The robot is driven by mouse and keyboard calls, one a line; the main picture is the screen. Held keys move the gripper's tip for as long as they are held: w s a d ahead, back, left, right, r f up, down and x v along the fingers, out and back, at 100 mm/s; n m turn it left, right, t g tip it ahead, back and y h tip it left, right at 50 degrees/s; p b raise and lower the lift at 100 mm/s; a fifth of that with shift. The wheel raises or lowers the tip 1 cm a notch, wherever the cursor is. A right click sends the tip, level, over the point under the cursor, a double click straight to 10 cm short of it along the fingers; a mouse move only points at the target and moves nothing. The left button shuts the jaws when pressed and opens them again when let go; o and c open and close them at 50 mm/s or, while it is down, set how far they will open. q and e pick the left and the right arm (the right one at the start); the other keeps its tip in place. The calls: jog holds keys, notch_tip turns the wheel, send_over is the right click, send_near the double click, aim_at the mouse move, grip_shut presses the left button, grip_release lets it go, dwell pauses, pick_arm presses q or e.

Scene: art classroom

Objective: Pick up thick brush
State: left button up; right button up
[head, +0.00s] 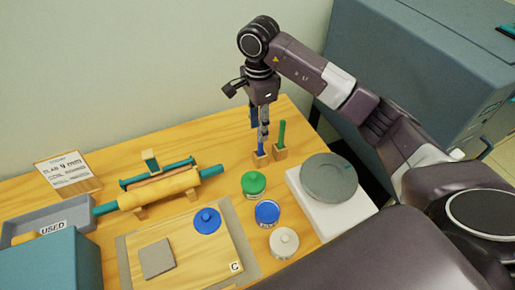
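Two brushes stand upright in small wooden blocks near the back edge of the table. The blue-handled brush (261,149) is on the left and the green-handled brush (281,135) is on the right. I cannot tell for sure which is the thick one. My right gripper (264,134) points down directly over the blue-handled brush, with its fingertips at or just above the handle's top. The fingers overlap in this view, so their gap and any contact are unclear. My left gripper is out of view.
Green, blue and white lidded jars (283,242) stand in front of the brushes. A grey disc (329,178) on a white block is at right. A board (190,250), rolling pin (160,188), "USED" tray (84,217) and sign (68,175) fill the left.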

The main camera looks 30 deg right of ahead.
aim_at(260, 147)
jog(key=shift+s+f+p, duration=0.25)
jog(key=shift+f+p, duration=0.1)
jog(key=shift+f, duration=0.4)
jog(key=f, duration=0.1)
jog(key=f+p, duration=0.1)
jog(key=f, duration=0.1)
jog(key=f+p, duration=0.1)
jog(key=shift+w+d+f, duration=0.15)
jog(key=shift+d+f, duration=0.1)
jog(key=shift+f, duration=0.4)
jog(key=shift+c, duration=0.3)
grip_shut()
